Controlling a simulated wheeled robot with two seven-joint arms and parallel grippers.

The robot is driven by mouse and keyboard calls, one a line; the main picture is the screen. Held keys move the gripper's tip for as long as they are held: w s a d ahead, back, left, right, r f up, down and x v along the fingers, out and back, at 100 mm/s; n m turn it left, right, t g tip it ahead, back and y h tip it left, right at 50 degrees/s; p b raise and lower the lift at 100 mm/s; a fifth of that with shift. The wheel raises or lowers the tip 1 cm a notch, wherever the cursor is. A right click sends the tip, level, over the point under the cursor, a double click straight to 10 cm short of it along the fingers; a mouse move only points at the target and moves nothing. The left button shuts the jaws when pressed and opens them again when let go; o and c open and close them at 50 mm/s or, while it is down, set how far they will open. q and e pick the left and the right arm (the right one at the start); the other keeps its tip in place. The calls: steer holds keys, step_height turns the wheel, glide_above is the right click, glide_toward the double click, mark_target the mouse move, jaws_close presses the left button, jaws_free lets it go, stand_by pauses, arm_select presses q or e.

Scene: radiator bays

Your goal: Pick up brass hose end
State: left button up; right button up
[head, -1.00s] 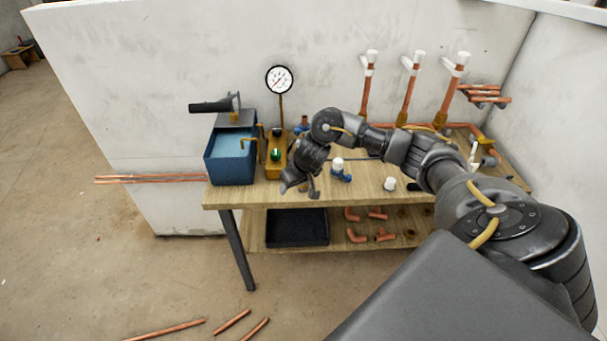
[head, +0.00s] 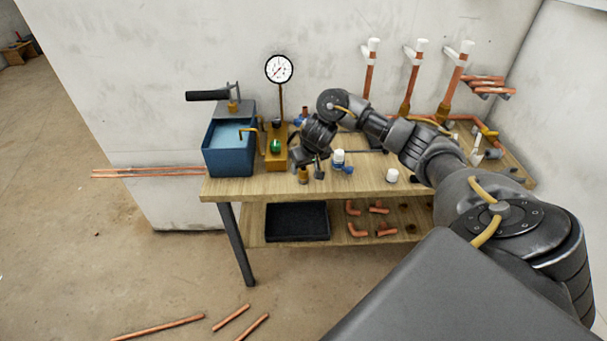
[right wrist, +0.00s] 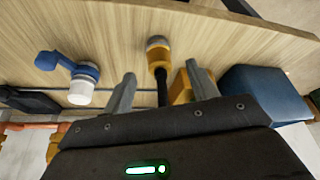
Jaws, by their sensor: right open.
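The brass hose end (head: 303,175) lies on the wooden bench near its front edge, just below my right gripper (head: 307,167). In the right wrist view the hose end (right wrist: 158,54) is a brass fitting with a grey end and a black hose (right wrist: 163,94) running back from it. It lies in line with the gap between the two fingers of my right gripper (right wrist: 160,74). The fingers are spread, with clear space on both sides of the hose, and hold nothing. My left gripper is not in view.
A blue water tank (head: 229,160) and a yellow pump block with a pressure gauge (head: 279,69) stand left of the gripper. A blue valve with a white cap (head: 339,157) stands close on the right. A white cap (head: 392,175) is farther right.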

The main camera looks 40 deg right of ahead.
mark_target(304, 170)
steer(key=b+x, duration=0.1)
steer(key=x, duration=0.4)
steer(key=shift+w+d, duration=0.1)
steer(key=shift+w, duration=0.05)
steer(key=shift+c, duration=0.2)
steer(key=c, duration=0.8)
steer(key=shift+c, duration=0.2)
steer(key=shift+r, duration=0.15)
